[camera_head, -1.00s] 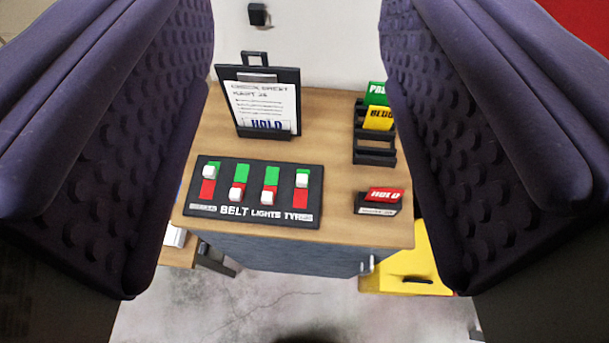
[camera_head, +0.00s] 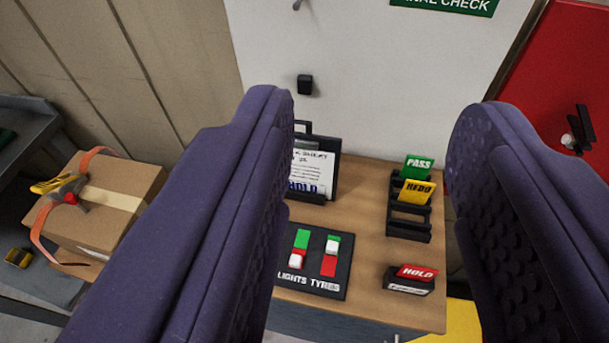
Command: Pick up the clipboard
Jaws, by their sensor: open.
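The clipboard (camera_head: 314,168) stands upright in a dark holder at the back of the wooden desk (camera_head: 362,220). It is dark with a white printed sheet, and its left part is hidden behind my left finger. My gripper (camera_head: 385,130) is open and empty. Its two purple padded fingers frame the desk from the near side, with a wide gap between them. The clipboard shows just inside the left finger, apart from it as far as I can tell.
A slider board (camera_head: 317,262) lies in front of the clipboard. A card rack (camera_head: 408,215) with PASS and REDO cards and a HOLD card block (camera_head: 409,280) stand to the right.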

